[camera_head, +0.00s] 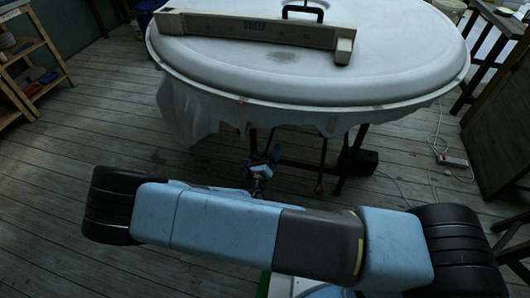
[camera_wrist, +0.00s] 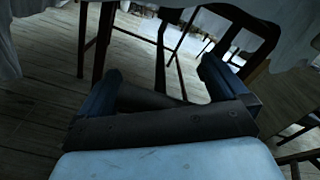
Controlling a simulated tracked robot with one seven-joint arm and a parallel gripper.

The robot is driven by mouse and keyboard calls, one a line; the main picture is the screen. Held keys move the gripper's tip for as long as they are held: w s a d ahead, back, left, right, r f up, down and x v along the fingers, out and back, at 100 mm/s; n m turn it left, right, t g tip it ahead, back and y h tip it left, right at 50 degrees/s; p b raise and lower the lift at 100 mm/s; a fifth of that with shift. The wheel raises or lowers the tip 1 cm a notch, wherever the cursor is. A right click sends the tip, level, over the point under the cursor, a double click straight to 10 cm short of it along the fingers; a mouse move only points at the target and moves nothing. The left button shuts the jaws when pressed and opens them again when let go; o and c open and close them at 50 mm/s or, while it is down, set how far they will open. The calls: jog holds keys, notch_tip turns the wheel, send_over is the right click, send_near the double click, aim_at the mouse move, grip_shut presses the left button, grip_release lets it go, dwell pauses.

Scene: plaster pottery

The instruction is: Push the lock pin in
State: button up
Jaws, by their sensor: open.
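I cannot make out a lock pin for certain in either view. A small red knob (camera_head: 319,188) shows under the round table at the lower end of a thin dark rod, but I cannot tell if it is the pin. My gripper (camera_head: 262,168) is in front of the table, below the hanging cloth. In the wrist view my gripper (camera_wrist: 163,82) has its two dark fingers spread wide with nothing between them. Dark table legs (camera_wrist: 162,50) stand beyond the fingers.
A shelf (camera_head: 30,60) stands at left, a dark cabinet (camera_head: 500,120) and power strip (camera_head: 453,160) at right. Plank floor (camera_head: 110,120) is clear at left.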

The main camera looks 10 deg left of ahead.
jog(key=s+a, duration=0.1)
jog(key=s, duration=1.1)
jog(key=shift+s, duration=0.35)
jog(key=w+d+r+m+g+h, duration=0.4)
jog(key=d+r+m+g, duration=0.5)
jog(key=r+m, duration=0.35)
jog(key=w+d+r+m+g+h, duration=0.4)
jog(key=d+r+m+g, duration=0.2)
jog(key=d+r+m, duration=0.7)
jog(key=s+d+r+m+t+y, duration=0.1)
jog(key=s+d+r+m+y, duration=0.3)
jog(key=s+d+r+m, duration=0.3)
jog(key=s+d+r+m+t+y, duration=0.1)
jog(key=s+d+r+m+y, duration=0.4)
jog(key=r, duration=1.3)
jog(key=s+d+m, duration=0.2)
jog(key=s+m, duration=0.1)
jog(key=m, duration=0.1)
jog(key=shift+t, duration=0.3)
